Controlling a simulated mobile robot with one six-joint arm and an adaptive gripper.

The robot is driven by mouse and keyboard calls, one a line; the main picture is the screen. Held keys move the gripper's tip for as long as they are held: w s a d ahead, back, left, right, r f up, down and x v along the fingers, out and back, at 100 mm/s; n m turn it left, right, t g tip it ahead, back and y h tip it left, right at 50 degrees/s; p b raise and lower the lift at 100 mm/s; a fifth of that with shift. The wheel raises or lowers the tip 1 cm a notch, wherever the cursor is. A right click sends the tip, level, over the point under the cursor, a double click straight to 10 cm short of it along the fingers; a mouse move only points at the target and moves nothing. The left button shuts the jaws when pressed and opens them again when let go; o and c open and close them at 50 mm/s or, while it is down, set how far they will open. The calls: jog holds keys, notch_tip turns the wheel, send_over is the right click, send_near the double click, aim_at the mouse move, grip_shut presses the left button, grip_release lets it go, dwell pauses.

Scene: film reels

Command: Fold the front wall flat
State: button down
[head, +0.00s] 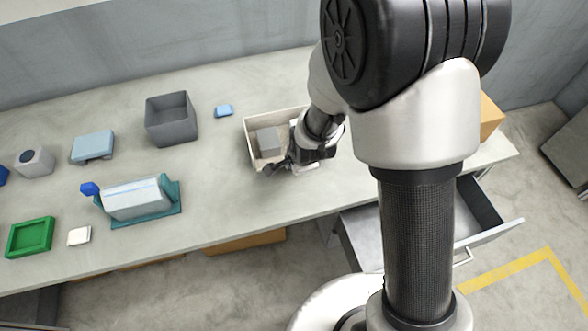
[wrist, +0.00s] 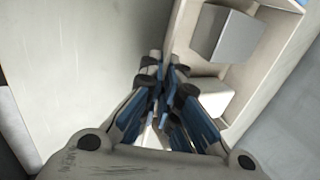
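A cream open box (head: 247,133) stands on the table, with a grey block (head: 268,141) inside it. My gripper (head: 275,166) is low at the box's front side, and the arm hides the box's right part and much of its front wall. In the wrist view the box wall (wrist: 183,22) runs down to the fingertips (wrist: 163,68), and the grey block (wrist: 232,37) shows inside to the right. The fingers are close together at their tips, at or touching the wall's edge. Whether the wall stands upright or leans is unclear.
A dark grey bin (head: 171,122) and a small blue block (head: 223,111) stand left of the box. Further left are a teal holder (head: 172,204), a green tray (head: 30,237) and a white block (head: 79,236). Bare table lies in front. An open drawer (head: 490,232) juts out below right.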

jog(key=shift+s+d+f+t+y+b, duration=0.2)
jog(key=shift+s+f+t+y+b, duration=0.3)
jog(key=shift+t+b, duration=1.05)
jog(key=shift+s+f+b, duration=0.1)
jog(key=shift+s+b, duration=0.2)
jog(key=shift+b, duration=0.15)
jog(key=shift+t, duration=0.35)
jog(key=c, duration=2.1)
grip_release()
